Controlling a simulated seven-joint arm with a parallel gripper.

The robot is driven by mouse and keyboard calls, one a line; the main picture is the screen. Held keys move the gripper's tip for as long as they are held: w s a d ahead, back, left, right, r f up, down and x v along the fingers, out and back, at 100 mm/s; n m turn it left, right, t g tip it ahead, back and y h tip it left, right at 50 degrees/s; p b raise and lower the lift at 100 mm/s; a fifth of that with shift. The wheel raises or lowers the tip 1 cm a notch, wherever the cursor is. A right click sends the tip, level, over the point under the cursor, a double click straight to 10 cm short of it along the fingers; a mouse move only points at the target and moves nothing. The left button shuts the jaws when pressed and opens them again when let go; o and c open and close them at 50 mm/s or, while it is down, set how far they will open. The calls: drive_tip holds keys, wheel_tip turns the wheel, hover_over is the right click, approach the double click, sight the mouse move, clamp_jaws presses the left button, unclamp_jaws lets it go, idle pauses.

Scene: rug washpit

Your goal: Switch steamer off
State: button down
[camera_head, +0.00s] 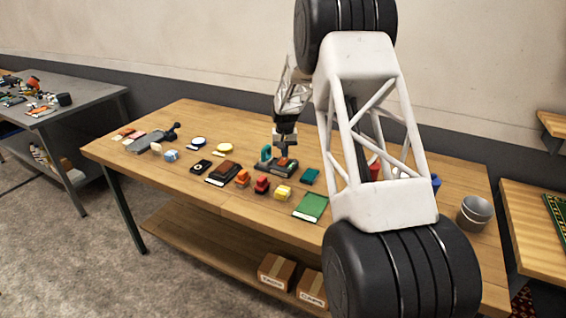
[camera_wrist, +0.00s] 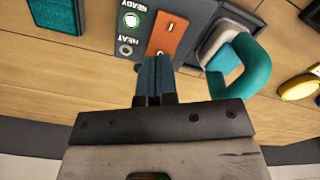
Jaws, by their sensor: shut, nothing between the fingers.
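The steamer is a dark grey unit (camera_head: 283,170) with a teal handle (camera_wrist: 243,68), near the middle of the wooden table. In the wrist view its panel (camera_wrist: 190,15) is upside down, with an orange rocker switch (camera_wrist: 167,34) marked I at the far end and O at the near end. My gripper also shows in the head view (camera_head: 285,147).
A teal block (camera_head: 309,176) lies right of the steamer, a green book (camera_head: 311,207) in front. Several small coloured items and a dark brush (camera_head: 224,173) lie left and in front. Grey bowls (camera_head: 474,212) stand at the right end.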

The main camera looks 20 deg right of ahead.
drive_tip(key=shift+f, duration=0.9)
idle(0.8)
drive_tip(key=shift+r, duration=3.55)
